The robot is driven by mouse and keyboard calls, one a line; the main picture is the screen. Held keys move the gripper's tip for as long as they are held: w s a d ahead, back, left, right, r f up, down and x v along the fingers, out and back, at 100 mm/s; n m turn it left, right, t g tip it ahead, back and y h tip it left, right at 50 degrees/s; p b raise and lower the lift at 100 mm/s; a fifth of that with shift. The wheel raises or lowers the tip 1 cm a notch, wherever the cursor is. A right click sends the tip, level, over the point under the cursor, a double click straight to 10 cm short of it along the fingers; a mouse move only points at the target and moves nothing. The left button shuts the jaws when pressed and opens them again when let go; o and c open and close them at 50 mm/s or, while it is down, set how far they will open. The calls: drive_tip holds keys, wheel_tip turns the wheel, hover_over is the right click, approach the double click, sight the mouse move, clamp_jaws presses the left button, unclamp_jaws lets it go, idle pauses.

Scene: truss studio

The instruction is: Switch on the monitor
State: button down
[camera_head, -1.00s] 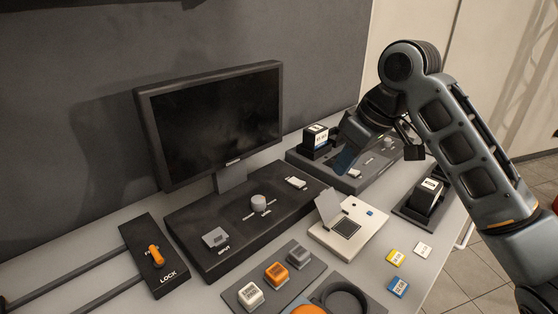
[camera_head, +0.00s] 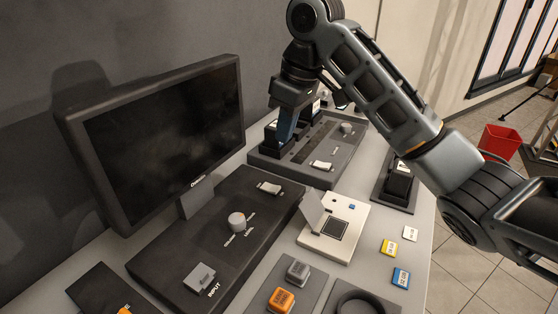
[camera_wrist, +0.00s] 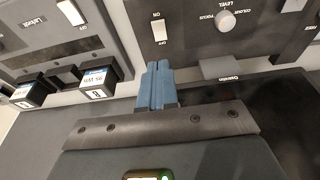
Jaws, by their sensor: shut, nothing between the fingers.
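The monitor (camera_head: 165,135) stands at the left with a dark screen. On the black control panel (camera_head: 185,225) under it are a round grey knob (camera_head: 237,221), a grey lever piece marked INPUT (camera_head: 200,277) and a white rocker switch (camera_head: 269,187). In the wrist view the rocker switch (camera_wrist: 160,31) has ON above it and OFF below; which way it is pressed I cannot tell. My gripper (camera_head: 285,141) is shut and empty, its blue fingers pointing down right of the monitor. In the wrist view its fingertips (camera_wrist: 158,66) appear just below the rocker switch, with no visible contact.
A second panel (camera_head: 295,170) beside it has its own white ON/OFF switch (camera_head: 321,165) and labelled black blocks (camera_wrist: 98,82) near my fingers. A white box with a raised lid (camera_head: 333,228), small coloured tiles (camera_head: 389,247) and a black holder (camera_head: 397,185) stand to the front and right.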

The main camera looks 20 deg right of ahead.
sight(275, 189)
drive_tip(key=x, duration=1.2)
drive_tip(key=shift+s+d+f+b, duration=0.25)
drive_tip(key=shift+s+d+b, duration=0.05)
drive_tip(key=shift+s+d, duration=0.1)
drive_tip(key=shift+f, duration=0.55)
drive_tip(key=shift+f, duration=0.1)
drive_tip(key=shift+s+f+b, duration=0.15)
drive_tip(key=shift+f+b, duration=0.1)
drive_tip(key=shift+b, duration=0.05)
drive_tip(key=shift+t+y, duration=0.3)
drive_tip(key=shift+t, duration=0.1)
drive_tip(key=shift+a, duration=0.1)
drive_tip(key=shift+r, duration=0.15)
drive_tip(key=shift+w+a+r+p, duration=0.35)
drive_tip(key=shift+w+p, duration=0.15)
drive_tip(key=shift+w, duration=0.1)
